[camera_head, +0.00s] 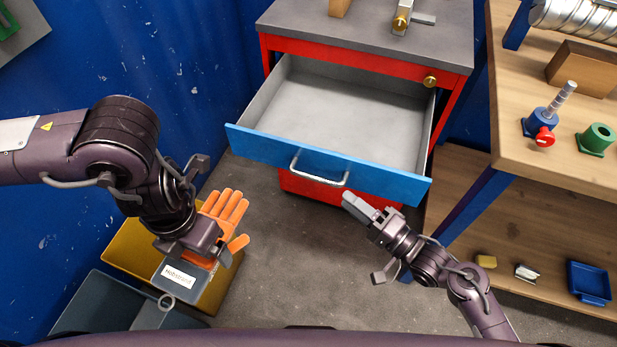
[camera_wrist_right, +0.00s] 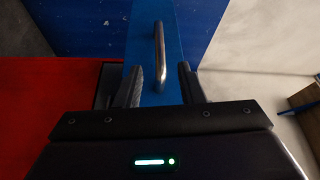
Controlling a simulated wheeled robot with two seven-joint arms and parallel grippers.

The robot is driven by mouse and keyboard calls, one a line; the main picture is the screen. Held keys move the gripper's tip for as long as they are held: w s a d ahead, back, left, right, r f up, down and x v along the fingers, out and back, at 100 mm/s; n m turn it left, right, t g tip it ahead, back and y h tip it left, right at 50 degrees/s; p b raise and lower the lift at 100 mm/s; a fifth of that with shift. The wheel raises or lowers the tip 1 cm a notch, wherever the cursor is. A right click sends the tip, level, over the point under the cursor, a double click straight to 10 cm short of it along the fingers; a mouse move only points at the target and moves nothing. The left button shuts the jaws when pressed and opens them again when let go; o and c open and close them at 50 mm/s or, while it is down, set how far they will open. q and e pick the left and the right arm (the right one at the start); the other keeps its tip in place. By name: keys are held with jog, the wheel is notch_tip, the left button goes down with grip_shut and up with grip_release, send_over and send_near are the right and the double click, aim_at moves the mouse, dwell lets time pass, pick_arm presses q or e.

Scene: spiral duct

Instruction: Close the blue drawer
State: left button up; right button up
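The blue drawer (camera_head: 265,147) is pulled well out of the red cabinet with a grey top (camera_head: 300,22). Its grey inside looks empty. A metal handle (camera_head: 318,170) is on its front; in the right wrist view the handle (camera_wrist_right: 159,55) lies ahead, framed between my fingers. My right gripper (camera_head: 352,203) is just below and right of the handle, apart from it. The right wrist view shows the gripper (camera_wrist_right: 160,88) open with nothing between its fingers. My left gripper (camera_head: 205,250) is at the left, away from the drawer; its fingers are not clear.
An orange glove (camera_head: 228,212) and a yellow box (camera_head: 125,243) are near my left arm. A wooden workbench (camera_head: 515,120) with a blue leg stands at the right. A red lower drawer (camera_head: 300,188) is beneath the blue one. The floor in front is clear.

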aim_at(321, 178)
jog(key=x, duration=0.9)
jog(key=shift+w, duration=0.15)
jog(key=shift+c, duration=0.4)
grip_shut()
